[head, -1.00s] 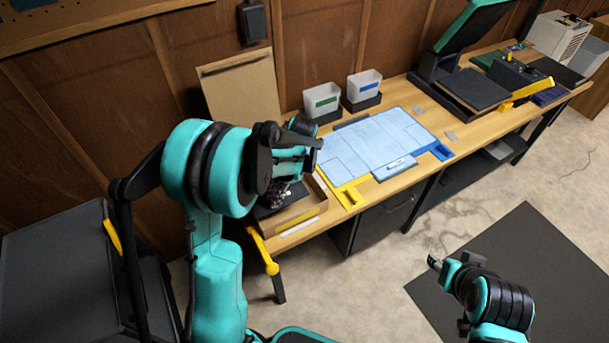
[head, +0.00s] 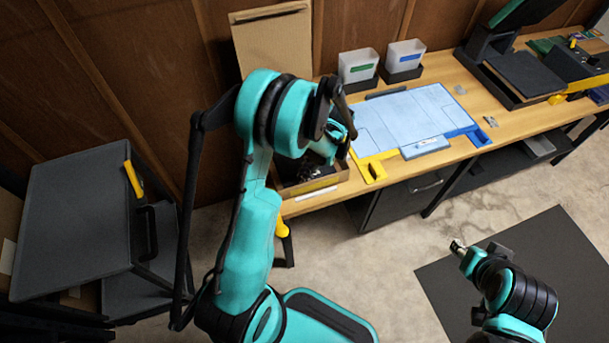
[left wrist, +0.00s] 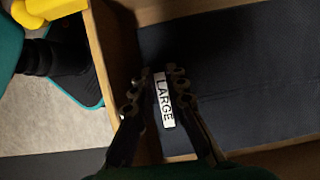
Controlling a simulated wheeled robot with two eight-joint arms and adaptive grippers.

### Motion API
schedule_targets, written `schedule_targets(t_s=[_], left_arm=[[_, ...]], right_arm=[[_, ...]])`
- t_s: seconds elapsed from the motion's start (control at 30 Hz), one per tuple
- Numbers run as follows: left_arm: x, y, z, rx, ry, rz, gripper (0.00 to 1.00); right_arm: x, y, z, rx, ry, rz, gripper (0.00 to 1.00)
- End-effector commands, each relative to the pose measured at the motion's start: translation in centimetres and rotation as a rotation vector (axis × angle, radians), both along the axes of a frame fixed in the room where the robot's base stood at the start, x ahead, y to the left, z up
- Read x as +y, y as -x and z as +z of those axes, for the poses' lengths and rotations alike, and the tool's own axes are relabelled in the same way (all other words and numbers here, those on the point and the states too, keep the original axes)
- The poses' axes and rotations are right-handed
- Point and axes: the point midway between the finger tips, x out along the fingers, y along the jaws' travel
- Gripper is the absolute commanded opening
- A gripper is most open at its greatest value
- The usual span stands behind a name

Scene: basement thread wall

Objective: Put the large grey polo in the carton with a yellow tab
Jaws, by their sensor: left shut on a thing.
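My left gripper (head: 326,152) reaches down into an open brown carton (head: 320,186) at the left end of the bench. In the left wrist view, its two fingers (left wrist: 160,76) are close together around a white label reading LARGE, shut on the dark grey folded garment (left wrist: 240,65) that bears it. The garment lies flat, filling much of the carton. In the head view the arm and gripper hide most of it. My right gripper (head: 458,247) is low over the floor, away from the bench; its jaws are too small to read.
A pale blue folding board (head: 405,120) with yellow and blue corner pieces lies right of the carton. Two white bins (head: 358,66) with green and blue labels stand behind it. A dark cart (head: 80,205) with a yellow handle is at left.

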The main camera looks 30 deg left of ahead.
Motion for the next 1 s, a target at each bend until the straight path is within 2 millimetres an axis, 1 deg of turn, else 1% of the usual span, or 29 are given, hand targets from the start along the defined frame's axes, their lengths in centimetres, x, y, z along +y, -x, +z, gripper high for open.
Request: schedule_targets(t_s=[0.17, 0.27, 0.3, 0.57, 0.67, 0.77, 1.0], left_arm=[[0.0, 0.0, 0.1, 0.0, 0.0, -0.001, 0.0], [0.0, 0.0, -0.2, 0.0, 0.0, -0.001, 0.0], [0.0, 0.0, -0.1, 0.001, 0.001, -0.001, 0.22], [0.0, 0.0, 0.0, 0.001, 0.001, -0.001, 0.22], [0.0, 0.0, 0.3, 0.001, 0.001, -0.001, 0.22], [-0.3, -0.3, 1.5, 0.001, 0.001, -0.002, 0.22], [-1.7, -1.8, 6.4, 0.001, 0.001, -0.003, 0.22]], right_arm=[[0.0, 0.0, 0.1, 0.0, 0.0, 0.0, 0.4], [0.0, 0.0, -0.2, 0.0, 0.0, 0.0, 0.4], [0.0, 0.0, -0.1, 0.0, 0.0, 0.0, 0.4], [0.0, 0.0, -0.1, 0.0, 0.0, 0.0, 0.4], [0.0, 0.0, 0.3, 0.0, 0.0, 0.0, 0.4], [0.0, 0.0, 0.7, 0.0, 0.0, 0.0, 0.4], [0.0, 0.0, 2.4, 0.0, 0.0, 0.0, 0.4]])
